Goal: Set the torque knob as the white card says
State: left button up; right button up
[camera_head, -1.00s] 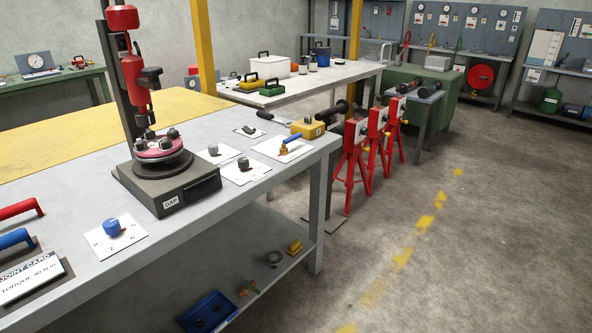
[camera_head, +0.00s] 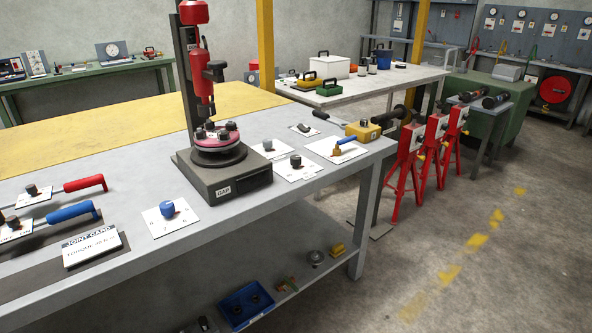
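The white joint card (camera_head: 90,248) leans on the grey bench at the lower left. Its second line begins with "TORQUE" and a number that looks like 40, too small to be sure. A blue knob (camera_head: 167,208) stands on a white plate (camera_head: 173,223) with small digits, right of the card. Small black knobs sit on white plates right of the press (camera_head: 295,160) and at the left by the red handle (camera_head: 85,184). I cannot read which knob is labelled for torque. Neither gripper is in view.
A press with a red head (camera_head: 203,75) stands on the bench over a pink flanged part (camera_head: 217,138). A blue handle (camera_head: 70,213) lies left, behind the card. A yellow block (camera_head: 363,131) is near the right end. Red stands (camera_head: 408,165) stand beyond.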

aim_at(295, 160)
jog(key=i+l+u, duration=0.1)
jog(key=l, duration=0.25)
jog(key=i+l+u, duration=0.1)
jog(key=i+l, duration=0.25)
jog(key=i+l+u, duration=0.1)
jog(key=l, duration=0.25)
jog(key=i+l+u, duration=0.1)
jog(key=i+l, duration=0.15)
jog(key=l, duration=0.15)
jog(key=i+l+u, duration=0.1)
jog(key=l, duration=0.3)
jog(key=i+l+u, duration=0.1)
jog(key=l, duration=0.3)
jog(key=i+l+u, duration=0.1)
jog(key=i+l, duration=0.15)
jog(key=l, duration=0.15)
